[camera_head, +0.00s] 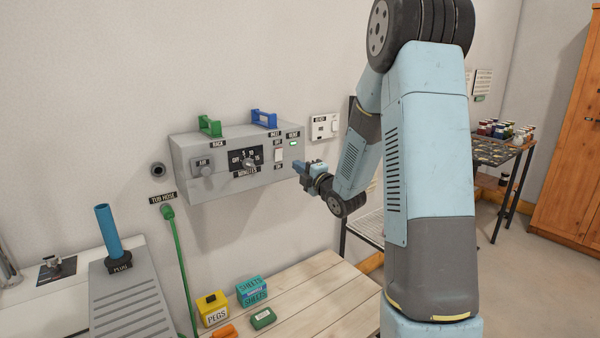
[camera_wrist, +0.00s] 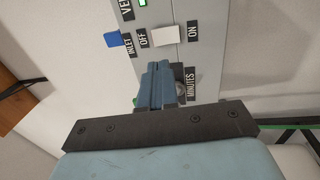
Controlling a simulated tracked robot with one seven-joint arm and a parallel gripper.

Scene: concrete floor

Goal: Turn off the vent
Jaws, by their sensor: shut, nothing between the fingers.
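The vent switch (camera_head: 278,154) is a white rocker at the right end of the grey control box on the wall, with OFF above and ON below. The green light (camera_head: 294,143) next to the VENT label is lit. The rocker also shows in the wrist view (camera_wrist: 166,36), between the OFF label (camera_wrist: 143,38) and the ON label (camera_wrist: 193,30). Which way the rocker is tilted is unclear.
The box (camera_head: 225,186) also carries an AIR knob (camera_head: 203,168), a minutes dial (camera_head: 248,162), a green BACK handle (camera_head: 210,126) and a blue INLET handle (camera_head: 264,119). Below stands a wooden bench (camera_head: 310,300) with small boxes. A green hose (camera_head: 183,260) hangs left.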

